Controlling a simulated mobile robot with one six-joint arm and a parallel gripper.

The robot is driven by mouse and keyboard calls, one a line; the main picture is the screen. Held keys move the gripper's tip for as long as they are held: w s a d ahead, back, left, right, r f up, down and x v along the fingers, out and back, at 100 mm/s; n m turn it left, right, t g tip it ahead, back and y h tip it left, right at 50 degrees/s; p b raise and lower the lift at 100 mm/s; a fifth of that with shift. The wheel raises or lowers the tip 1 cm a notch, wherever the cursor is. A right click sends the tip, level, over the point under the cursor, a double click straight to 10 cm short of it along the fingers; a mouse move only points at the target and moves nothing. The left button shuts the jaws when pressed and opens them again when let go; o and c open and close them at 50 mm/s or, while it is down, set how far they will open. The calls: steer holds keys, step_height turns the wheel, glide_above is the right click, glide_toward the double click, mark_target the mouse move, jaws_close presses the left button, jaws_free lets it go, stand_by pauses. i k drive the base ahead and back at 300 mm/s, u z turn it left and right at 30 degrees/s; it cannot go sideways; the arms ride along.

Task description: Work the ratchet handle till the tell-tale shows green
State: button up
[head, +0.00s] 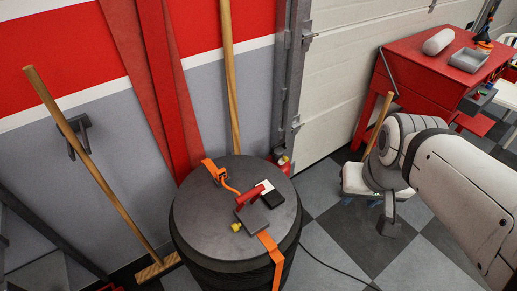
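A dark round drum (195,215) stands upright at the picture's centre, with an orange strap (272,252) over its lid. A red handle (250,196), seemingly the ratchet handle, sits on a grey block (256,220) on the lid. A black box (271,201) with a pale patch lies beside it. A small yellow piece (236,227) is left of the block. I see no green on these parts and cannot tell which is the tell-tale. My gripper (390,226) hangs right of the drum, apart from it; its fingers are not clear.
A red workbench (420,82) with a grey tray (468,61) stands at the back right. A broom (95,160) leans on the wall at left. A cable (345,274) runs along the checkered floor. The floor between drum and arm is mostly clear.

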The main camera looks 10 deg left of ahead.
mark_target(255, 192)
steer(key=z, duration=0.05)
steer(key=k, duration=1.2)
steer(key=u, duration=1.3)
steer(key=i, duration=1)
steer(key=z, duration=0.05)
